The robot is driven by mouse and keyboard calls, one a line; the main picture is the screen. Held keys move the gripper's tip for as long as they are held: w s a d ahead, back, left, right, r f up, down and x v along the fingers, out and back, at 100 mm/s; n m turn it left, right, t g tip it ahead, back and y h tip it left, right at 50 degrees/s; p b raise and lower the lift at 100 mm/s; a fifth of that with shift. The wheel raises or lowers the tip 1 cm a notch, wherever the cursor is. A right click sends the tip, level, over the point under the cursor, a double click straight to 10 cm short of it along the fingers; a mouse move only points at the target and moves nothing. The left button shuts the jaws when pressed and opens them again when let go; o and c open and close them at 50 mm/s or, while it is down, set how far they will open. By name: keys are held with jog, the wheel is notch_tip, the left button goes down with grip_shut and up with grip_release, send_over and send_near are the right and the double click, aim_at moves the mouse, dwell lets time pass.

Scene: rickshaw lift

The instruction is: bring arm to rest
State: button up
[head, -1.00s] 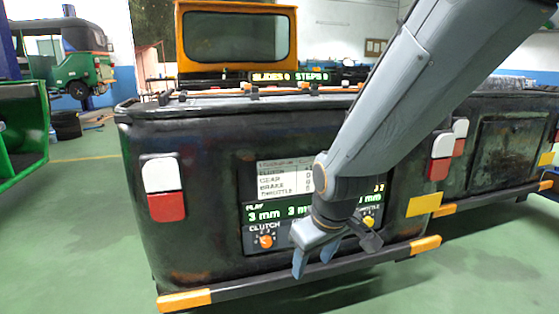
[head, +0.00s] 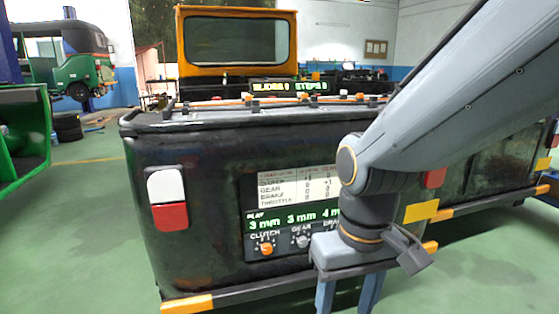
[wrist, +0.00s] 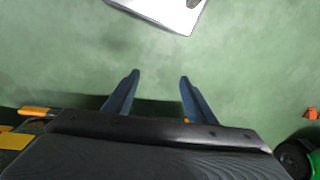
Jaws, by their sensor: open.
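My gripper (head: 347,290) hangs in front of the rickshaw's dark rear panel (head: 205,240), right of centre in the head view. Its fingers point down and are apart, with nothing between them. In the wrist view my gripper (wrist: 158,88) is also open and empty, over the green floor and the rickshaw's dark rear edge. My arm crosses the right of the head view and hides part of the panel's display and knobs. The display board (head: 285,215) shows a table, play readings of 3 mm and an orange clutch knob (head: 266,249).
The rear bumper (head: 245,291) with orange ends runs low across the vehicle. A second dark vehicle (head: 500,170) stands at the right. A green frame (head: 25,140) stands at the left. Open green floor (head: 85,220) lies to the left.

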jog(key=d+r+m+p, duration=0.2)
jog(key=d+r+p, duration=0.6)
jog(key=p, duration=0.8)
notch_tip(320, 180, up, 2)
jog(key=shift+s+d+r+m+h, duration=0.1)
jog(key=shift+s+d+m+h, duration=0.2)
jog(key=shift+d+m, duration=0.1)
